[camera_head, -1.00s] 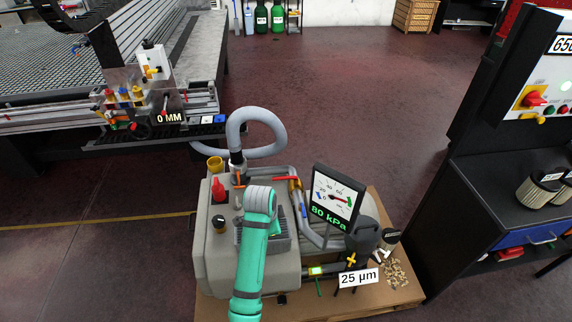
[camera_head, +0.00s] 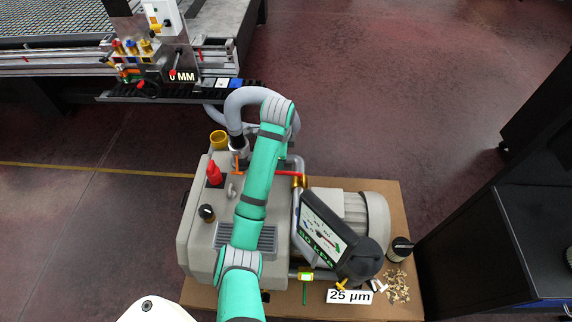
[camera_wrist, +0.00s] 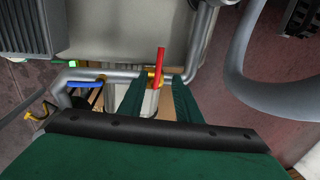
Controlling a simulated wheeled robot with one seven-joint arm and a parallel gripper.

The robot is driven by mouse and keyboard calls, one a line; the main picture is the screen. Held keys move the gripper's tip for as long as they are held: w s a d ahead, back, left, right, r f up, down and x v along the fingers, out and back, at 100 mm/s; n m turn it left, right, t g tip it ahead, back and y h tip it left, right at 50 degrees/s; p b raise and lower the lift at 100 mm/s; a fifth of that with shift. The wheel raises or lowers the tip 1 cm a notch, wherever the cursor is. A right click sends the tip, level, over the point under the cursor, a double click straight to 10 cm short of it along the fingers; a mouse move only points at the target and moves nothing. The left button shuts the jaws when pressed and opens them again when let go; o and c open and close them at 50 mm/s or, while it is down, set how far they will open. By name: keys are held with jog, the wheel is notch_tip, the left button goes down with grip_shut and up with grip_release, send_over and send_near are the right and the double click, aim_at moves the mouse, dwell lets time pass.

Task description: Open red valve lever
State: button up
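The red valve lever (camera_head: 287,173) sits on a brass valve on the grey pipe beside the pump. It lies sideways, with its left end near my arm. In the wrist view the red lever (camera_wrist: 161,60) extends up from the brass valve (camera_wrist: 154,78). My gripper (camera_wrist: 156,92) has two green fingers, spread apart and empty, one on each side of the line to the valve. They appear near the valve; I cannot tell whether they touch it. In the head view my arm hides most of the gripper.
A grey hose (camera_head: 245,98) loops close to my arm. A blue lever (camera_wrist: 86,85) is on the same pipe run. The gauge display (camera_head: 322,232) and motor (camera_head: 365,218) stand to the right. A dark bench (camera_head: 500,240) stands farther right.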

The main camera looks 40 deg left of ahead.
aim_at(282, 172)
jog(key=f, duration=0.3)
jog(key=w+f, duration=0.1)
jog(key=f, duration=0.2)
jog(key=a+f, duration=0.1)
jog(key=f, duration=0.3)
jog(key=shift+w+f, duration=0.1)
jog(key=shift+w, duration=0.2)
grip_shut()
